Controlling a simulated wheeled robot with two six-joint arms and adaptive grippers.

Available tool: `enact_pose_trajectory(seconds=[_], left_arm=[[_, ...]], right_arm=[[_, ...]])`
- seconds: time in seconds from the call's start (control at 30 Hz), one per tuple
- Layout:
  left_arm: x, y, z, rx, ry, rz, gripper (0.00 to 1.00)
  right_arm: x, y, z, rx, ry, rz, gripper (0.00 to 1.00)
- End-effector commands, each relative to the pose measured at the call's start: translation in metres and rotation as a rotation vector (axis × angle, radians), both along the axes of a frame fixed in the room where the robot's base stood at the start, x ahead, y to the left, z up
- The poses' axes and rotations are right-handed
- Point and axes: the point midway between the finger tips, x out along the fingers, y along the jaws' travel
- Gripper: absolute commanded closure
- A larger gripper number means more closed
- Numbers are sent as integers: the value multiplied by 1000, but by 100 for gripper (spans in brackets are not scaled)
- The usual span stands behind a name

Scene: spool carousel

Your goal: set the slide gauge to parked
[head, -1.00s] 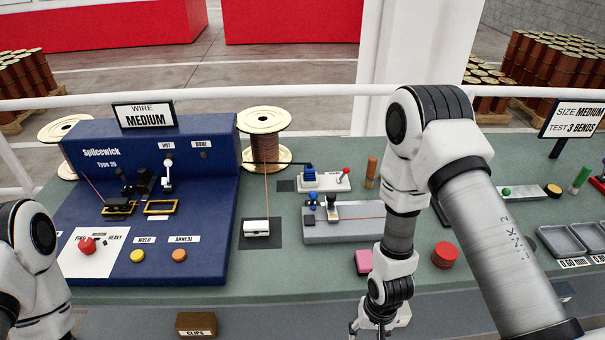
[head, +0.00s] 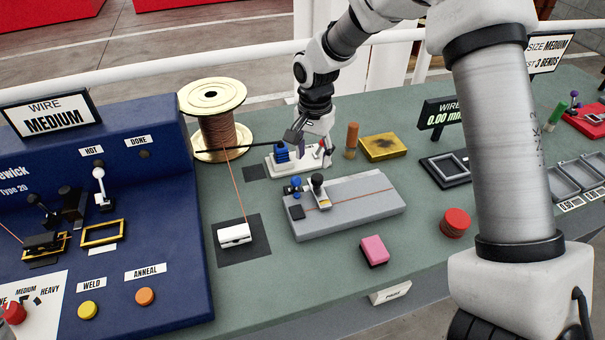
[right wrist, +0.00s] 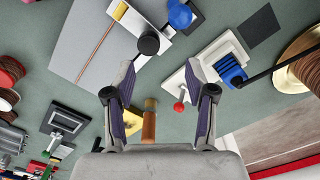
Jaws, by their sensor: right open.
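No label marks the slide gauge. The likeliest match is the grey slab (head: 360,212) with a red line and a small carriage (head: 318,190) with a black knob and blue knob at its left end. In the right wrist view the carriage (right wrist: 125,14) and its black knob (right wrist: 148,40) lie ahead of the fingers. My right gripper (head: 310,143) is open and empty, above the white base (head: 283,166) with a blue ribbed block. It also shows in the right wrist view (right wrist: 160,68), with the red-ball lever (right wrist: 178,106) near its right finger. My left gripper is out of view.
A wire spool (head: 215,125) stands left of the white base. A wooden peg (head: 352,138) and yellow tray (head: 382,147) stand right. A display (head: 445,117) reads 0.00 mm. A pink block (head: 374,250) and red disc (head: 455,222) lie in front. The blue machine (head: 150,220) fills the left.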

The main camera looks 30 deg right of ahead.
Motion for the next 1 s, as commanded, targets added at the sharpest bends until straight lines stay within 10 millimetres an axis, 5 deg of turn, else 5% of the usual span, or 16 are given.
enact_pose_trajectory(seconds=[0.4, 0.7, 0.87, 1.0], left_arm=[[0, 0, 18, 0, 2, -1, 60], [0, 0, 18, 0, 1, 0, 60], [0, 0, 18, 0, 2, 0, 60], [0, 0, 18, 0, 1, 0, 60]], right_arm=[[-2, 0, -66, 0, 5, 1, 45], [-2, 0, -75, 1, 2, 2, 45], [-2, 0, -75, 2, 3, 2, 98], [-3, 0, -75, 1, 4, 2, 100]])
